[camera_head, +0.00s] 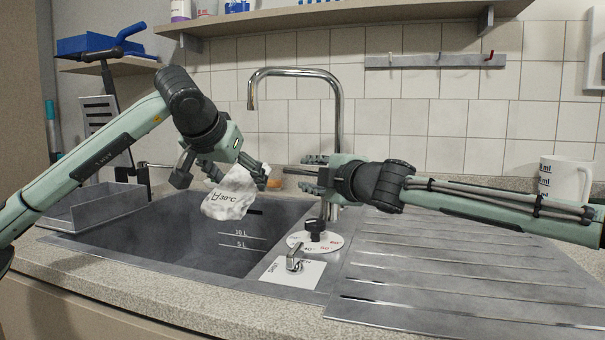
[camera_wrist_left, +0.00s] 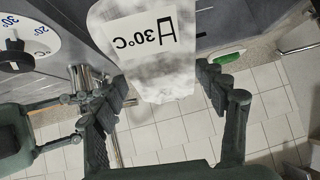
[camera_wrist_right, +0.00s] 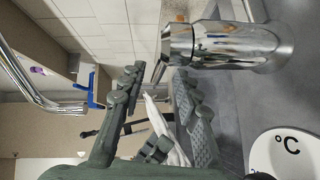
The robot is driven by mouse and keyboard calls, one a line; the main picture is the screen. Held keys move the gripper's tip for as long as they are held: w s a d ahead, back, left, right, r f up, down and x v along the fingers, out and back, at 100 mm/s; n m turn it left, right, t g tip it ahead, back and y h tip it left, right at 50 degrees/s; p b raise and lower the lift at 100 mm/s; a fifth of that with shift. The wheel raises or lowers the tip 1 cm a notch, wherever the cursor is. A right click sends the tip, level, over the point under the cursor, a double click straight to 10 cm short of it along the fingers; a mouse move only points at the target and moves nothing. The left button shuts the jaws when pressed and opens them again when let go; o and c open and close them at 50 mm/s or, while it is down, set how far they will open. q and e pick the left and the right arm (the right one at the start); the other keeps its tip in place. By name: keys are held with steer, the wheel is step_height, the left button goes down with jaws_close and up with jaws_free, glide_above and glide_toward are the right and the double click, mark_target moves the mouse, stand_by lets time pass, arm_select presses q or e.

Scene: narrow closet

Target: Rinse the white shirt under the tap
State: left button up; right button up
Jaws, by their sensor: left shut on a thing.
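The white shirt (camera_head: 230,196), crumpled and labelled 30°C, hangs from my left gripper (camera_head: 240,172) above the left part of the sink (camera_head: 190,240). My left gripper is shut on it; the shirt (camera_wrist_left: 150,50) shows between the fingers in the left wrist view. The chrome tap (camera_head: 338,110) arches over the sink, its spout end (camera_head: 252,104) above and slightly right of the shirt. No water stream shows. My right gripper (camera_head: 312,174) is beside the tap column, its fingers apart. In the right wrist view the tap's lever (camera_wrist_right: 160,68) points toward the gap between the fingers (camera_wrist_right: 155,95).
A temperature dial (camera_head: 315,240) and a small lever on a plate (camera_head: 293,270) sit at the sink's front right. A grey tray (camera_head: 95,208) stands left. A hook rail (camera_head: 435,61) is on the wall.

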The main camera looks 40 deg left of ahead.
mark_target(305, 173)
steer(key=shift+x, duration=1.2)
steer(key=shift+w+a, duration=0.3)
steer(key=shift+a, duration=0.2)
jaws_close()
